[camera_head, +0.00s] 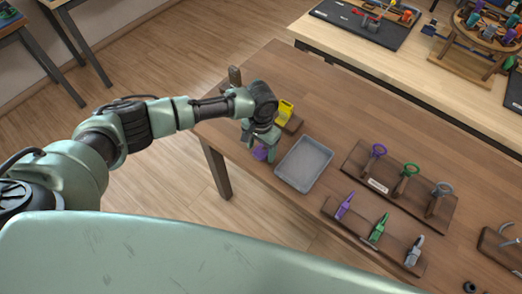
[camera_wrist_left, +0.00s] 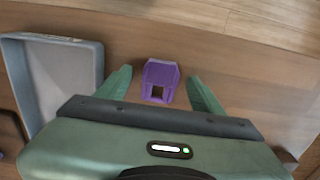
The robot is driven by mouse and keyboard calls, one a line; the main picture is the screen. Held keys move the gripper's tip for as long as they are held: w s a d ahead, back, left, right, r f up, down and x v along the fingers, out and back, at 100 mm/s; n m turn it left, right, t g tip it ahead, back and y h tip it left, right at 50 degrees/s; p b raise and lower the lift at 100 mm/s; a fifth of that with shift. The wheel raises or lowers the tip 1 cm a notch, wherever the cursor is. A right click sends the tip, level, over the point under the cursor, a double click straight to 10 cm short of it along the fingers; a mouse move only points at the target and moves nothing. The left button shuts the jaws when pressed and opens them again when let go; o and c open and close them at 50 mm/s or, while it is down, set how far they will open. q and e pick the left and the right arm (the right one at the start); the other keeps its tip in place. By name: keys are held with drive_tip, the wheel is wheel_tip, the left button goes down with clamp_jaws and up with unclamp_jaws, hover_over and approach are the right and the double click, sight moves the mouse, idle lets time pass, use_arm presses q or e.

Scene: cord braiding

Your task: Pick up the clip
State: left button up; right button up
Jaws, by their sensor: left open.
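A small purple clip (camera_wrist_left: 160,80) with a square opening lies on the wooden table in the left wrist view. It sits between the two spread green fingers of my left gripper (camera_wrist_left: 160,75), with a gap on each side. In the head view, my left gripper (camera_head: 260,144) points down at the table's left end, and the purple clip (camera_head: 260,154) shows partly below its fingers. The left gripper is open and holds nothing. My right gripper is not in view.
A grey tray (camera_head: 304,164) stands just right of the left gripper. A yellow piece (camera_head: 285,111) on a wooden block is behind it. Farther right are a rack (camera_head: 357,157) with ring-handled tools and a rack (camera_head: 397,259) with purple, green and grey pieces.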

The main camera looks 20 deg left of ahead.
sight(261, 151)
use_arm(q)
drive_tip(key=c, duration=1.4)
drive_tip(key=shift+w+r, duration=0.1)
drive_tip(key=shift+r, duration=0.55)
wheel_tip(261, 151, up, 19)
drive_tip(key=b, duration=0.2)
drive_tip(key=shift+f+b, duration=0.1)
drive_tip(key=shift+b, duration=0.25)
